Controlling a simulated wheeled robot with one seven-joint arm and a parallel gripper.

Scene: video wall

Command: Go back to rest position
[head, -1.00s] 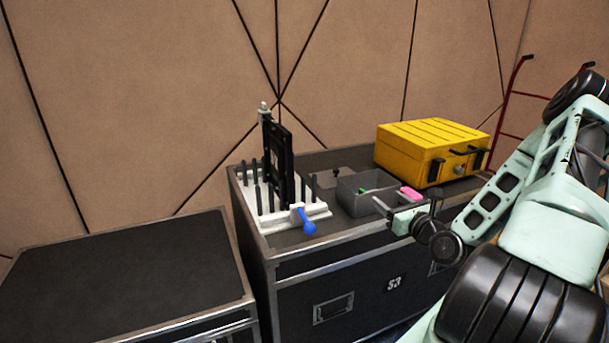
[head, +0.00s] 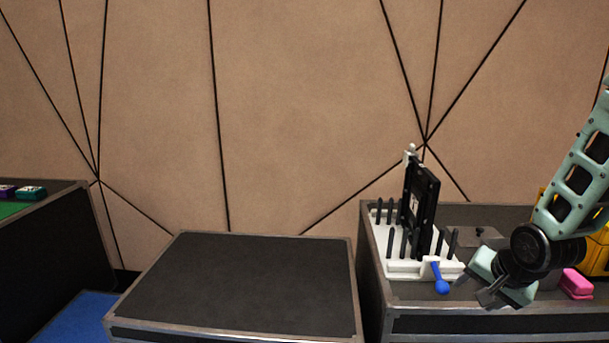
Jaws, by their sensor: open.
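My gripper (head: 492,292) is at the right of the head view, at the end of my pale green arm. It is above the front edge of the right-hand black flight case (head: 450,325). It looks empty and is to the right of a blue-handled tool (head: 440,280). The fingers are small and dark in the picture.
A white rack (head: 395,268) with black pegs holds an upright black panel (head: 422,210) on the right-hand case. A pink block (head: 576,284) and part of a yellow case (head: 598,248) are at the right. A lower, bare black case (head: 245,280) stands in the middle. Blue floor (head: 75,318) shows at left.

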